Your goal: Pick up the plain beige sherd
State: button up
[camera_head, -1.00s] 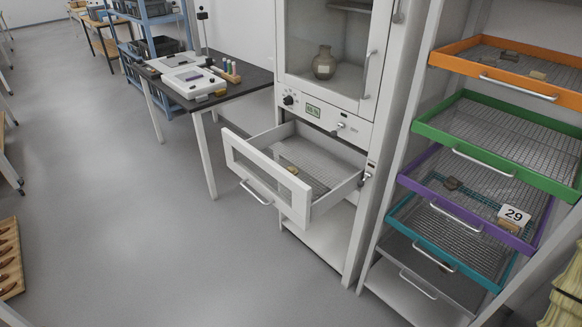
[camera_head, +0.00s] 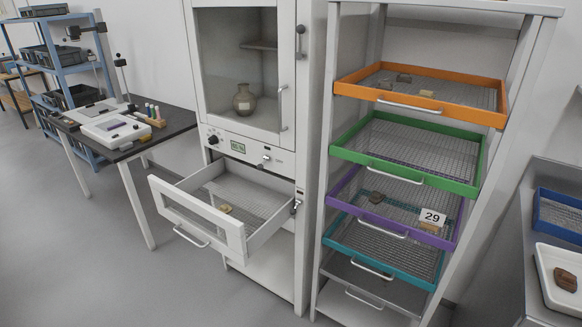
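Several sherds show, and I cannot tell at this size which is the plain beige sherd. One small beige sherd (camera_head: 225,208) lies on the mesh floor of the open white drawer (camera_head: 262,222). Another beige piece (camera_head: 427,93) lies towards the right of the orange tray (camera_head: 345,88), near darker pieces (camera_head: 404,78). A tan piece (camera_head: 430,228) sits partly behind the "29" card (camera_head: 432,217) in the purple tray (camera_head: 340,206). A brown sherd (camera_head: 376,197) lies in the same tray. My gripper is not in view.
The drawer juts out from the cabinet (camera_head: 203,90). The green tray (camera_head: 345,153) looks empty. A dark bench (camera_head: 172,128) with a white device stands left. At right, a white tray (camera_head: 545,262) holds a brown sherd (camera_head: 566,279). The floor (camera_head: 100,270) at front left is clear.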

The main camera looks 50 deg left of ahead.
aim_at(226, 209)
jog(key=z, duration=1.55)
jog(key=k, duration=2.4)
jog(key=u, duration=1.65)
